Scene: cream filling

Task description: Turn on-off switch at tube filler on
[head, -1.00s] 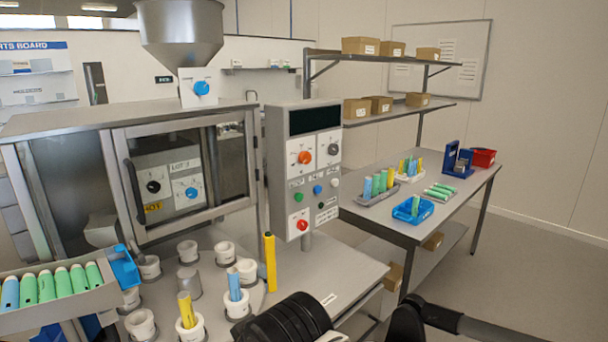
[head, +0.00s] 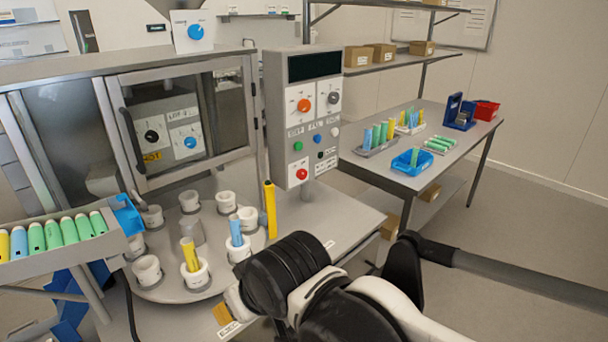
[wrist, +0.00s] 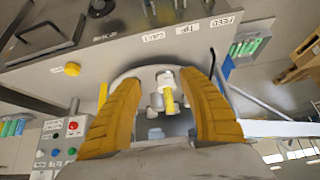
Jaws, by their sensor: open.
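The tube filler is a grey cabinet (head: 100,75) with a glass door on the left of the head view. Its control panel (head: 318,118) has an orange knob (head: 304,104), a dark knob (head: 333,97), small buttons and a red button (head: 302,173). The panel labels are too small to read, so I cannot tell which control is the on-off switch. The panel also shows at lower left in the wrist view (wrist: 65,150). My gripper (wrist: 163,82) is open and empty, with two yellow fingers apart. It is low in front of the filler's table, away from the panel.
A round carrier (head: 165,285) with white cups, some holding tubes, stands before the cabinet. A tray of tubes (head: 50,255) is at the left. A yellow post (head: 270,208) stands near the panel. A side table (head: 400,180) with tube trays is at the right.

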